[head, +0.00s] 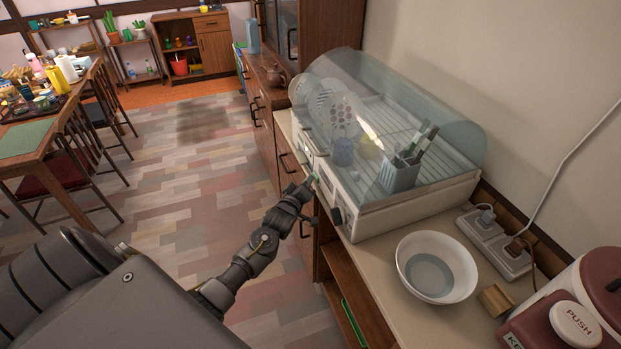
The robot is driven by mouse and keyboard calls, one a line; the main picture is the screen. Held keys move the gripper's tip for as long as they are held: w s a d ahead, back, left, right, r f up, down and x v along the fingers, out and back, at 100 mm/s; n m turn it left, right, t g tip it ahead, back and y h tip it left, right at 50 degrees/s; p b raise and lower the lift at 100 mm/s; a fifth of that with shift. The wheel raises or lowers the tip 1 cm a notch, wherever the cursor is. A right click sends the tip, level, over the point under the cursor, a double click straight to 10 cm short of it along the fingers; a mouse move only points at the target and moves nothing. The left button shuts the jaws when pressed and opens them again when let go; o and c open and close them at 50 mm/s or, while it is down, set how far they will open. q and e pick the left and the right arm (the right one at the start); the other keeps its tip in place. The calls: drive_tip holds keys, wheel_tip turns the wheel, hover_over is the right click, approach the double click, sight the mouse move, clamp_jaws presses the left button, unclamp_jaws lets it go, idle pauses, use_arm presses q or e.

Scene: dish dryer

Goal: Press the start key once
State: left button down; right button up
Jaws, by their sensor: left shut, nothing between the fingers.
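The dish dryer (400,215) stands on the counter, a white base under a clear, closed dome lid. I cannot tell whether the tips touch the panel. The start key is not distinguishable; the gripper may cover it. My right gripper is not in view.
Plates, a cup and a utensil holder (398,176) are inside the dryer. A white bowl (436,267), a wooden block (495,300) and a power strip (493,243) lie nearby on the counter. A teapot (277,77) stands beyond.

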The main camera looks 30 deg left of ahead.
use_arm(q)
drive_tip(key=shift+s+a+p, duration=0.5)
drive_tip(key=shift+s+a, duration=0.15)
drive_tip(key=shift+s, duration=0.35)
drive_tip(key=shift+s+a, duration=0.1)
drive_tip(key=shift+s+a+p, duration=0.5)
drive_tip(key=shift+s+a, duration=0.2)
drive_tip(key=shift+s, duration=0.3)
drive_tip(key=shift+s+a+p, duration=0.5)
drive_tip(key=shift+s+a, duration=0.15)
drive_tip(key=shift+s, duration=0.3)
